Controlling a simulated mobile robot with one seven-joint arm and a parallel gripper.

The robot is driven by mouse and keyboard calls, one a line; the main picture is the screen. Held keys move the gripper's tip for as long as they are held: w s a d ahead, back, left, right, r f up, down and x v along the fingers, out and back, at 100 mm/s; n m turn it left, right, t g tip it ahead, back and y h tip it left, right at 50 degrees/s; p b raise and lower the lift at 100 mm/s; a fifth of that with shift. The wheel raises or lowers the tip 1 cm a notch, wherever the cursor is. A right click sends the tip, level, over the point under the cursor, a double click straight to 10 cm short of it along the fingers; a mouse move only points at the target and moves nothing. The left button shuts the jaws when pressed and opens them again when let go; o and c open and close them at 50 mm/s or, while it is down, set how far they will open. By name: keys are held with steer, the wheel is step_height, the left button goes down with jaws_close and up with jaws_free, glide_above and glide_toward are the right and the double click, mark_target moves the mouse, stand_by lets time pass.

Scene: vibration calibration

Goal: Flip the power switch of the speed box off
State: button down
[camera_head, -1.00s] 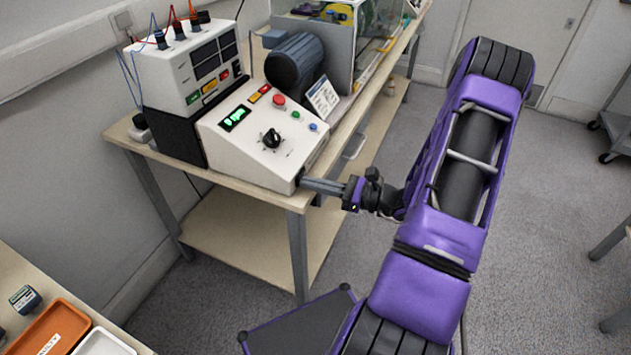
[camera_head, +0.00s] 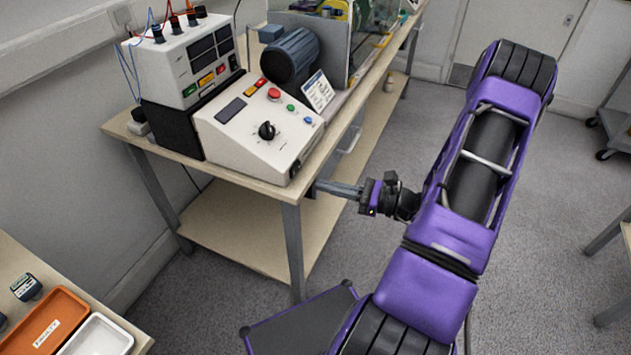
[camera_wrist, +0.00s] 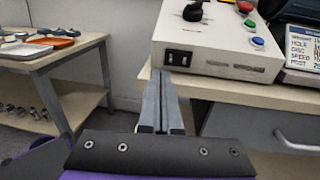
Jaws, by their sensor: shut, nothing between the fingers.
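The speed box (camera_head: 240,142) is a white sloped console on the bench, with a black knob, coloured buttons and a small display (camera_head: 230,110) that is dark. Its power switch (camera_wrist: 178,57) is a black rocker low on the box's side face, seen in the wrist view. A dark patch at the box's lower corner in the head view is too small to read. My gripper (camera_head: 318,187) is shut and empty. Its fingertips (camera_wrist: 160,74) are just below the switch in the wrist view, near the bench edge, and look apart from it.
The bench top (camera_head: 190,172) ends close below the box; its edge and a drawer handle (camera_wrist: 298,140) are near my gripper. A power supply (camera_head: 185,62) and a motor (camera_head: 291,56) stand behind. Orange and white trays (camera_head: 45,322) lie on another table at left.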

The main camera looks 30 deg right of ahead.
steer(key=s+a+v, duration=0.1)
steer(key=v, duration=0.6)
steer(key=shift+s, duration=0.25)
steer(key=shift+d, duration=0.15)
